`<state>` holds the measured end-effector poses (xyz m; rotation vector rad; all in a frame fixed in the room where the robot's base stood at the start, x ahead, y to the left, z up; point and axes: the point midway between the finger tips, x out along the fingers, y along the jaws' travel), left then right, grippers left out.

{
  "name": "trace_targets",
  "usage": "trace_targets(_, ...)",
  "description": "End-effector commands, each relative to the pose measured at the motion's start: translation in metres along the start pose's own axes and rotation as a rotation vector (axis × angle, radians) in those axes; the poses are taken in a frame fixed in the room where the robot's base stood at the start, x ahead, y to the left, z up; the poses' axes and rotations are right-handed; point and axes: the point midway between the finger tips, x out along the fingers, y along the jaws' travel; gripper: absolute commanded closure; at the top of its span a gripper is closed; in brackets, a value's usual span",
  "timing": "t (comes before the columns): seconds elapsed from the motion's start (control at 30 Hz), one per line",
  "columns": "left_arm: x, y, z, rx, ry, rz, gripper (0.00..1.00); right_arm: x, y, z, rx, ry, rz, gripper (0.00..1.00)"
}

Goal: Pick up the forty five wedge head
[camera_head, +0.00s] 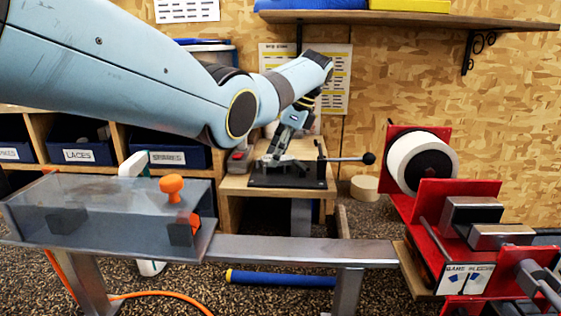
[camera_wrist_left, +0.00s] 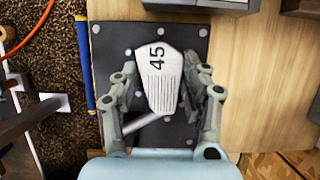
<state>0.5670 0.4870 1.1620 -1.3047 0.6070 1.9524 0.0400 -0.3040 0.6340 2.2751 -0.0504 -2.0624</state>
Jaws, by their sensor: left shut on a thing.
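The forty five wedge head (camera_wrist_left: 158,82) is a pale metal club head marked "45" with a grooved face. It shows in the left wrist view between the fingers of my left gripper (camera_wrist_left: 163,98), which is shut on it. A black plate (camera_wrist_left: 115,45) with round studs lies below it on a wooden surface. In the head view my left gripper (camera_head: 277,155) is over the black plate (camera_head: 262,182) on the small wooden stand (camera_head: 240,187); the head is too small to make out there. I cannot tell whether the head touches the plate. My right gripper is not in view.
A lever with a black knob (camera_head: 368,158) sticks out to the right of the plate. A red machine with a white roll (camera_head: 410,163) stands at the right. A clear-lidded box (camera_head: 100,205) is at front left, with an orange knob (camera_head: 171,185). Labelled blue bins (camera_head: 80,151) stand behind.

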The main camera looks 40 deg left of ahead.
Motion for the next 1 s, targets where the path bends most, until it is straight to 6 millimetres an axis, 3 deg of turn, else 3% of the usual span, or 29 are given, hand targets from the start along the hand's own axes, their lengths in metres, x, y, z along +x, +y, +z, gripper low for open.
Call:
trace_targets(0.27, -0.011, -0.001, 0.004, -0.001, 0.002, -0.003, 0.87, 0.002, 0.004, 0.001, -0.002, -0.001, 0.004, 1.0)
trace_targets(0.47, -0.053, -0.001, 0.022, -0.003, 0.002, -0.005, 0.87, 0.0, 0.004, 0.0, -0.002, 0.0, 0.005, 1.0)
trace_targets(0.53, -0.067, 0.0, 0.028, -0.001, 0.0, -0.001, 0.87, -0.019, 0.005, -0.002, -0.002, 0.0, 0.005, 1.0)
trace_targets(0.7, -0.087, -0.001, 0.036, -0.001, 0.0, -0.001, 0.87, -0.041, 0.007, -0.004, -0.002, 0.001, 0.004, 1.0)
trace_targets(1.0, -0.093, 0.0, 0.039, 0.0, 0.0, -0.001, 0.87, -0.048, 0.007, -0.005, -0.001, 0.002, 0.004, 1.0)
